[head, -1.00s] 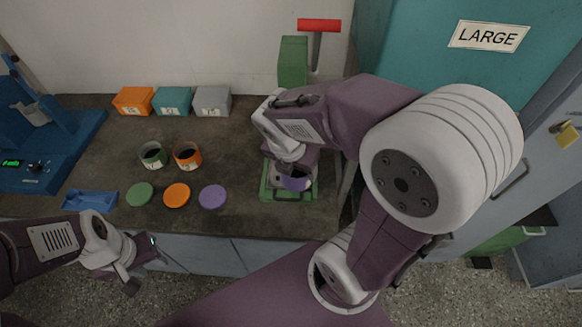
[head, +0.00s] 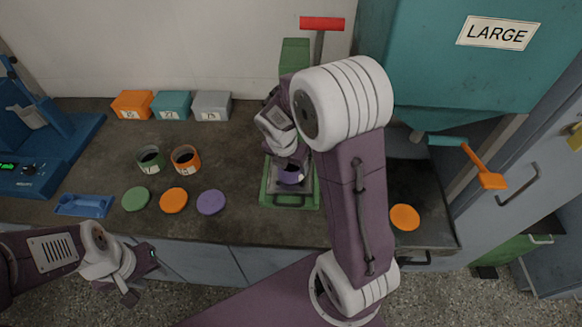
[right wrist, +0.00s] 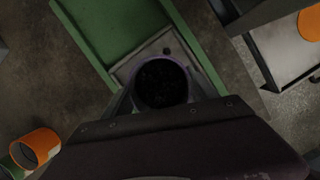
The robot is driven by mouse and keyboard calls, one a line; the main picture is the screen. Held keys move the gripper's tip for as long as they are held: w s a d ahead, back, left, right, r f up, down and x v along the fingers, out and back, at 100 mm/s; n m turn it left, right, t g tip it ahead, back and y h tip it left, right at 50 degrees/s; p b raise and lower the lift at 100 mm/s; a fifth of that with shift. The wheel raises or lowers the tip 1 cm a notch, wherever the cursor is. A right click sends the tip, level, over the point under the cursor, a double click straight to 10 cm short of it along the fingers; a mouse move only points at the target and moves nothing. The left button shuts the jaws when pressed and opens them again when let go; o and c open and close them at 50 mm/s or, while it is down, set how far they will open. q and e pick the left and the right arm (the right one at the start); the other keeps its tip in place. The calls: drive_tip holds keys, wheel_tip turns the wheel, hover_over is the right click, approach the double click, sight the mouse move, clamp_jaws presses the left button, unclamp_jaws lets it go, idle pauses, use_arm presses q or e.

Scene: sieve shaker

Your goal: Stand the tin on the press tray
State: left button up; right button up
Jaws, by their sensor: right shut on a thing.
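The purple tin (head: 290,174) is upright and full of dark material, as its open top shows in the right wrist view (right wrist: 161,82). My right gripper (head: 287,163) is shut on it, over the grey tray of the green press. The press tray (head: 290,199) lies at the front of the green press (head: 295,62); in the right wrist view its plate (right wrist: 128,70) shows around the tin. I cannot tell whether the tin's base touches the plate. My left gripper (head: 141,275) is off the counter's front edge, holding nothing, with its fingers apart.
Green (head: 150,158) and orange (head: 186,158) tins stand left of the press. Green, orange and purple lids (head: 211,202) lie in front of them. A blue scoop tray (head: 84,205) and labelled boxes (head: 172,105) are further left. Another orange disc (head: 404,217) lies right of my right arm.

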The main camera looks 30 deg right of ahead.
drive_tip(key=shift+w, duration=0.1)
drive_tip(key=shift+f, duration=0.1)
drive_tip(key=shift+f, duration=0.1)
drive_tip(key=o, duration=1.7)
drive_tip(key=shift+c, duration=0.2)
